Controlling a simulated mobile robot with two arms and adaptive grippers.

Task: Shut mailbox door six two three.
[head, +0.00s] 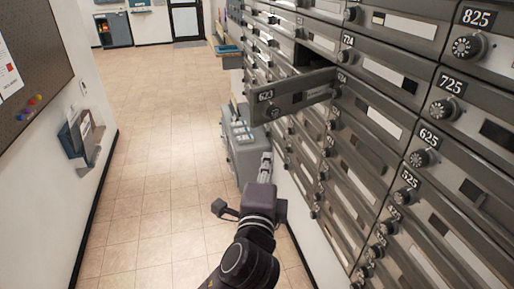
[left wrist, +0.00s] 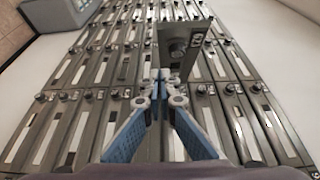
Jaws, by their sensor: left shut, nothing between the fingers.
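Mailbox door 623 (head: 292,97) stands open, swung out from the wall of grey mailboxes, with its number plate and round dial facing me. A dark opening (head: 309,58) shows behind it. In the left wrist view the open door (left wrist: 183,42) sticks up beyond the fingertips. My left gripper (head: 266,160) is below the door in the head view, close to the mailbox wall. In the left wrist view its blue-padded fingers (left wrist: 160,80) are shut and empty, near the lower part of the door; I cannot tell whether they touch it. My right gripper is not in view.
Closed mailbox doors with dials, such as 725 (head: 446,100) and 625 (head: 425,150), surround the open one. A grey box-like unit (head: 245,150) stands by the wall past my gripper. The tiled floor (head: 165,130) to the left is clear.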

